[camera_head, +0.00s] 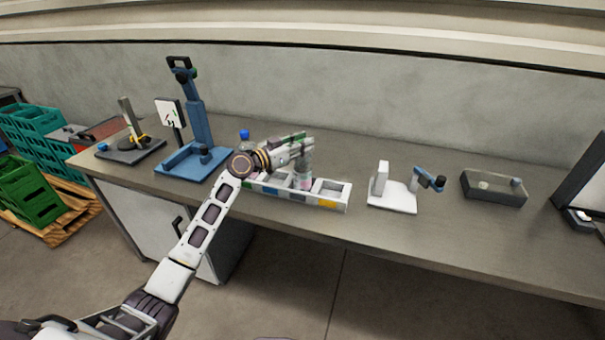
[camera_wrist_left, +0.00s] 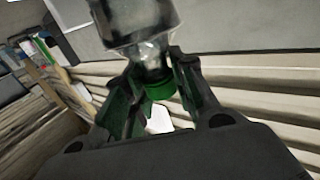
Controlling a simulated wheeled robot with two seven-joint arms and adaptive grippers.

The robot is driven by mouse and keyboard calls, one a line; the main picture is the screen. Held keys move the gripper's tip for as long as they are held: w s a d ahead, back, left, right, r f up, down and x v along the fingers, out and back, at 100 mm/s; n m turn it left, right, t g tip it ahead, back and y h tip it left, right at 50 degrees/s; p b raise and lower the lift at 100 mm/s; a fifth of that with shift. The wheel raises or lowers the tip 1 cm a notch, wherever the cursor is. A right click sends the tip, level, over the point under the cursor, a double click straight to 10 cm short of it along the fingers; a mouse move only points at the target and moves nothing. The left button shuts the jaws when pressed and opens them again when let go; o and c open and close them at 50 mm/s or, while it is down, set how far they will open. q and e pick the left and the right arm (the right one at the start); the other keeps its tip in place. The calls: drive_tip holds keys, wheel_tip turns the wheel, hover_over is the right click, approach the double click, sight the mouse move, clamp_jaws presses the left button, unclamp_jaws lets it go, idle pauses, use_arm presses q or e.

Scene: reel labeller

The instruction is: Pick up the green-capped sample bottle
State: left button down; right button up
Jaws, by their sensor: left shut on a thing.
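The sample bottle shows in the left wrist view with its green cap (camera_wrist_left: 160,90) between my left gripper's (camera_wrist_left: 155,85) fingers. Its clear neck and dark grey body (camera_wrist_left: 135,18) reach to the top edge of that view. In the head view my left gripper (camera_head: 302,145) is shut on the bottle (camera_head: 306,163), whose greyish body hangs below the fingers. The bottle is over or in the white compartment rack (camera_head: 341,203); I cannot tell whether its base touches the rack. My right gripper is not in view.
A blue stand (camera_head: 196,120) and a dark-based device (camera_head: 130,148) are on the left of the bench. A blue-capped item (camera_head: 244,134) is behind my left wrist. A white device (camera_head: 392,194) and a grey tray (camera_head: 494,199) stand to the right, with clear bench behind.

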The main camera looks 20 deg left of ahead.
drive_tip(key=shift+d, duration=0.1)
use_arm(q)
drive_tip(key=shift+r, duration=0.3)
wheel_tip(320, 180, up, 8)
drive_tip(key=shift+f, duration=0.1)
drive_tip(key=shift+r, duration=0.85)
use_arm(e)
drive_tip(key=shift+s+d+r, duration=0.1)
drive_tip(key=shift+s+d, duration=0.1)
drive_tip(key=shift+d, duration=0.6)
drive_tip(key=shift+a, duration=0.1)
